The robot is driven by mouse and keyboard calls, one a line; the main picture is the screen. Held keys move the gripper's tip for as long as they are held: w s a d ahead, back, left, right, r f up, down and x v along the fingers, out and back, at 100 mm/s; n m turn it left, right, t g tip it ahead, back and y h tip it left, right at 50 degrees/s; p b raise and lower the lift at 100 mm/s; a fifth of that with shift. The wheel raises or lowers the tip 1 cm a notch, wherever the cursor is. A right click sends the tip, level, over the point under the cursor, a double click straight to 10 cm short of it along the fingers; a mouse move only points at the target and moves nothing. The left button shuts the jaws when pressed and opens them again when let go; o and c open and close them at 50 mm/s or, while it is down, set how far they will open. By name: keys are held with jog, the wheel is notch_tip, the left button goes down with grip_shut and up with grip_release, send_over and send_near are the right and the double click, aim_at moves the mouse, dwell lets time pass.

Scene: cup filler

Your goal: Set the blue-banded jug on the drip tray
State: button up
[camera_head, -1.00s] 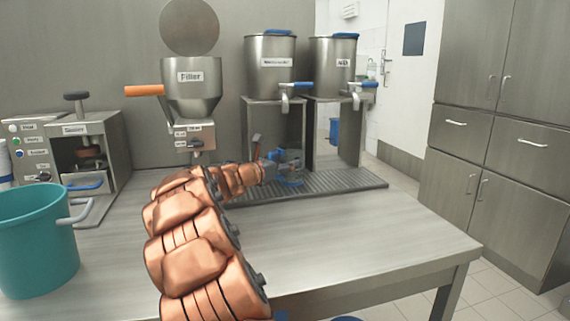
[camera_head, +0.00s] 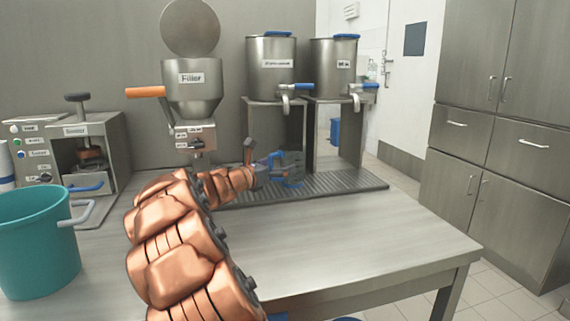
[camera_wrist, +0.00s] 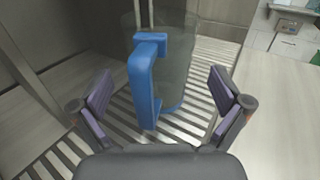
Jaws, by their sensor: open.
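The blue-banded jug (camera_wrist: 180,62) stands upright on the slatted drip tray (camera_wrist: 192,126) in the wrist view. It is clear, with a blue handle (camera_wrist: 140,85) facing my gripper. In the head view the jug (camera_head: 293,165) shows small on the drip tray (camera_head: 350,182), under the left tank's tap and partly hidden by my gripper. My gripper (camera_wrist: 162,105) is open, with a purple-padded finger on each side of the handle and apart from it. It also shows in the head view (camera_head: 272,165).
Two steel tanks (camera_head: 272,70) on stands rise behind the tray. A teal bucket (camera_head: 38,245) is at the left. The table's right front (camera_head: 390,240) is clear.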

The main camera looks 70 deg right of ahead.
jog(key=p+v, duration=0.1)
jog(key=v, duration=0.8)
dwell(0.3)
